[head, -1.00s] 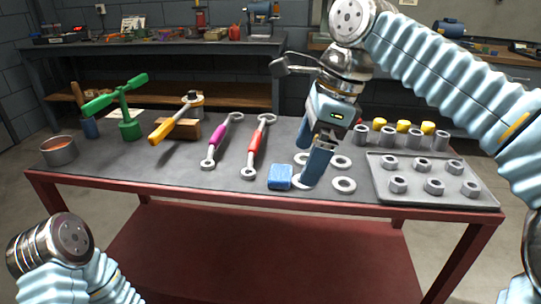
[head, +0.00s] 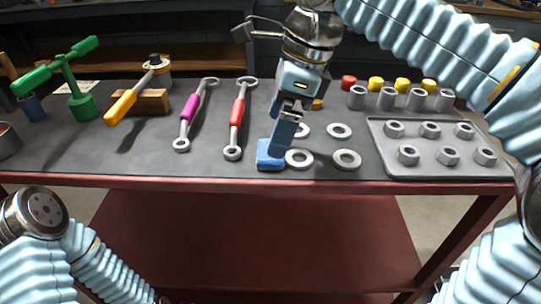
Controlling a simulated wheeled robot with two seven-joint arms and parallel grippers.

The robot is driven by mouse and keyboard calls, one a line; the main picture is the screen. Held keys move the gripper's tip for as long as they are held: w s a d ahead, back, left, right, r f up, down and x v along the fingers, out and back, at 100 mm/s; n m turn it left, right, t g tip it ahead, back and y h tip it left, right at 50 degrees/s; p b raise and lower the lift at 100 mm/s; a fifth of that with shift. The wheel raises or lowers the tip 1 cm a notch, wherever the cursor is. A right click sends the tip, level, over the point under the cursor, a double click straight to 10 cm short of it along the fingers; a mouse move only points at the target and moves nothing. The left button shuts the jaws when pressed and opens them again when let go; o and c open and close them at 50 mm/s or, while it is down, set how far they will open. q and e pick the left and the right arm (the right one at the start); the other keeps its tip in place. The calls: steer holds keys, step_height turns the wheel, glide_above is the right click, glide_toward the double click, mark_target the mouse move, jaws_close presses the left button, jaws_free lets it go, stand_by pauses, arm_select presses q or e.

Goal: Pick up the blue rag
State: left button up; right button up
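The blue rag (head: 268,156) is a small folded block near the front edge of the grey-topped workbench. My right gripper (head: 281,149) points down at the rag's right side, and its near finger overlaps part of the rag in the head view. The fingers line up one behind the other, so their gap is hidden, and I cannot tell whether they touch the rag. The rag rests on the bench. My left gripper is out of view; only part of my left arm shows at lower left.
Metal rings (head: 347,159) lie just right of the rag, with a tray of nuts (head: 429,167) beyond. A red-handled wrench (head: 237,113) and a purple-handled wrench (head: 191,107) lie to the left. A yellow-handled hammer (head: 121,107) rests on a wooden block (head: 150,102).

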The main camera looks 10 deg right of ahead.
steer(key=b+x, duration=0.1)
steer(key=x, duration=0.4)
steer(key=shift+w+d, duration=0.15)
steer(key=shift+d, duration=0.05)
steer(key=c, duration=1.1)
steer(key=shift+o, duration=0.2)
steer(key=shift+r, duration=0.5)
steer(key=p+v, duration=0.1)
steer(key=v, duration=0.2)
steer(key=shift+w+a, duration=0.15)
steer(key=d+r+p, duration=0.1)
steer(key=d+r, duration=0.3)
steer(key=d, duration=0.2)
steer(key=s+d+r+p, duration=0.1)
steer(key=d+r, duration=0.4)
steer(key=d, duration=0.2)
steer(key=shift+d+p, duration=0.3)
steer(key=shift+p, duration=0.1)
